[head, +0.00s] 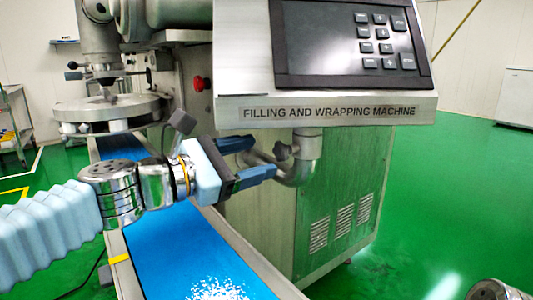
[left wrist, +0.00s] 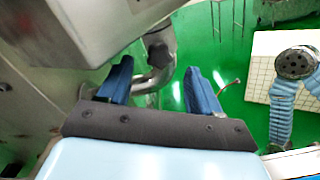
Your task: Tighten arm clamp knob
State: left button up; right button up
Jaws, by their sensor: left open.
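The arm clamp knob (head: 281,151) is a small grey knob on the bent metal support arm (head: 305,165) below the control panel. My left gripper (head: 263,157) is open, with its two blue fingers apart and pointing at the knob and pipe. The fingertips are close to the knob, and I see no grip on it. In the left wrist view the pipe (left wrist: 160,68) shows beyond and between the open fingers (left wrist: 158,80), with a dark knob-like part (left wrist: 156,44) at its upper bend. My right gripper is not in view.
The control panel (head: 325,112) overhangs the support arm just above my left gripper. A blue conveyor belt (head: 180,240) with white bits runs below. A red button (head: 198,84) sits on the machine behind. Green floor (head: 455,190) is open at the right.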

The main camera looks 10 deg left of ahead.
aim_at(277, 154)
pick_arm(q)
jog(key=v, duration=0.9)
jog(key=shift+s+a, duration=0.25)
jog(key=shift+s, duration=0.05)
jog(key=x, duration=1.7)
jog(key=shift+w+a+f, duration=0.1)
jog(key=shift+a+f, duration=0.05)
jog(key=shift+f, duration=0.25)
